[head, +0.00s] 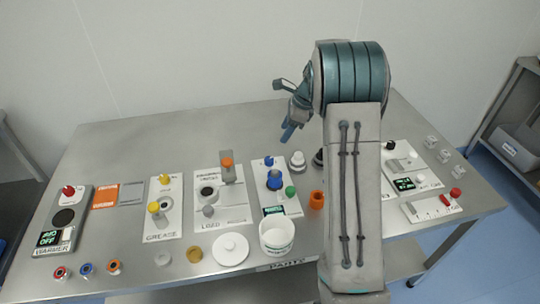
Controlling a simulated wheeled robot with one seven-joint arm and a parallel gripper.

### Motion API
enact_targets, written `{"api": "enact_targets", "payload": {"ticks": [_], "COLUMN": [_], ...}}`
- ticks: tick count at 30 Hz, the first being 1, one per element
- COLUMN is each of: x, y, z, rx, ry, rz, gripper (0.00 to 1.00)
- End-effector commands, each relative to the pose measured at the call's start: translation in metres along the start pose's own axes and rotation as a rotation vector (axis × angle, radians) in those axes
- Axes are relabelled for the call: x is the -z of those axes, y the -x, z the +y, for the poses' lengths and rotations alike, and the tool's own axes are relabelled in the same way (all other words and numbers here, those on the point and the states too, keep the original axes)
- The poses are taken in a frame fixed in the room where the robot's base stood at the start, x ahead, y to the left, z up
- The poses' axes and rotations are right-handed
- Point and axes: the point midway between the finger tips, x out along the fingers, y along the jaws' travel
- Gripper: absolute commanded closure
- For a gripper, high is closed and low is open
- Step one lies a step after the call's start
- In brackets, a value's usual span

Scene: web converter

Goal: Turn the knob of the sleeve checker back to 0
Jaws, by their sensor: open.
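My gripper (287,112) is open and empty, held in the air above the back middle of the table, left of my raised arm. A white panel (416,160) right of my arm carries a dark knob (389,145), a small green-lit display (404,184) and white round parts (422,176). It may be the sleeve checker, but its label is too small to read and my arm hides its left side. The knob's pointer and the display's digits cannot be read. My gripper is well left of this panel and touches nothing.
The steel table (110,150) also holds a warmer box (62,222), grease and load panels, a panel with a blue knob (275,180), a white tub (277,237), a white lid (231,249) and an orange cup (317,199). A red-handled device (431,207) stands at right.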

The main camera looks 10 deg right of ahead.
Motion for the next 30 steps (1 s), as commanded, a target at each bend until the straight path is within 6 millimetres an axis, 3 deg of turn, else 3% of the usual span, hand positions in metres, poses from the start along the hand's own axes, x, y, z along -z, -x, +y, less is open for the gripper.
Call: {"api": "enact_targets", "payload": {"ticks": [8, 21, 30], "x": [0.004, 0.003, 0.003], "y": [-0.022, -0.110, -0.143], "z": [-0.010, -0.008, -0.009], "rx": [-0.004, -0.007, -0.003], "ry": [-0.064, -0.060, -0.060], "rz": [-0.009, -0.008, -0.008], "gripper": [0.48, 0.48, 0.48]}}
